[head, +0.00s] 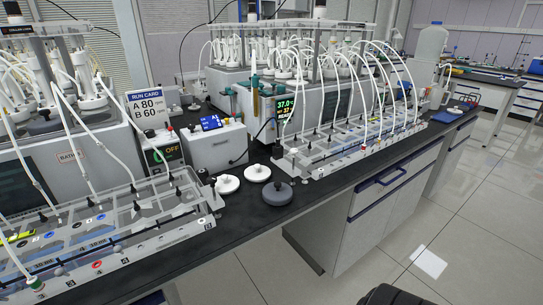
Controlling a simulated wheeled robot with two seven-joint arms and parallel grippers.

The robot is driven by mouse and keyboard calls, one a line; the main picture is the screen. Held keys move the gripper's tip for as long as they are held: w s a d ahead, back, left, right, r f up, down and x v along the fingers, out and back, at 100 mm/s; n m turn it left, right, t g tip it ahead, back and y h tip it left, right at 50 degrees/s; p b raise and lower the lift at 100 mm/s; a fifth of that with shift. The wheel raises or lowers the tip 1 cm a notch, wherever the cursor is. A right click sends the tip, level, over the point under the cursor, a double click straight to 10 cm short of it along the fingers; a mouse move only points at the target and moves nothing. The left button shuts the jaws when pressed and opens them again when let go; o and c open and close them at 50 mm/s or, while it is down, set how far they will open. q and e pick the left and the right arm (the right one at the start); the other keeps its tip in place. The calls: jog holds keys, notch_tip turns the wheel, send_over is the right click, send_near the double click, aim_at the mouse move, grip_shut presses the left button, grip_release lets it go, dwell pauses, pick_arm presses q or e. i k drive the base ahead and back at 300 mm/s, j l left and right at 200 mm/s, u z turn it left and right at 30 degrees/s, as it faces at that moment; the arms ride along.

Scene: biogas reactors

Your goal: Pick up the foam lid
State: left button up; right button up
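Three round lids with knobs lie close together on the black bench top, in the gap between the two reactor rigs. One is a dark grey lid (278,194) near the front edge. The others are a white lid (257,173) behind it and a second white lid (227,184) to its left. I cannot tell from their look which one is foam. All three lie flat and apart from any gripper.
A clear tube rack (130,222) stands at left, another rack (350,146) at right, both with arching white hoses. A white control box (215,147), an OFF switch box (165,152) and a run card (148,105) stand behind.

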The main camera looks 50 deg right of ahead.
aim_at(277, 193)
jog(key=z, duration=1.5)
